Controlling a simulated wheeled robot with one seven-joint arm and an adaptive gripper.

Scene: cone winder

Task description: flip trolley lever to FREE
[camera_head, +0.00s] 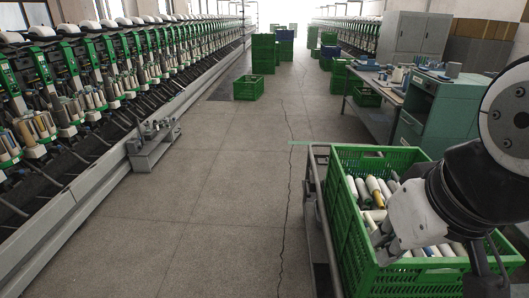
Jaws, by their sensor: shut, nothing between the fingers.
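The trolley (325,228) stands at the lower right, its grey metal frame showing along the left side of a green crate (352,262). I cannot make out its lever or a FREE marking; my arm covers much of the trolley's right side. My arm comes in from the right edge. My gripper (381,239), small and partly merged with the pale wrist, points left and down over the crate. It appears shut and empty. I cannot tell whether it touches anything.
The crate holds several white and tan yarn tubes (376,190). A long winding machine (75,95) lines the left. A workbench (378,115) and a green cabinet (432,112) stand beyond the trolley. Green crates (248,87) stand farther back. The middle aisle floor (220,190) is clear.

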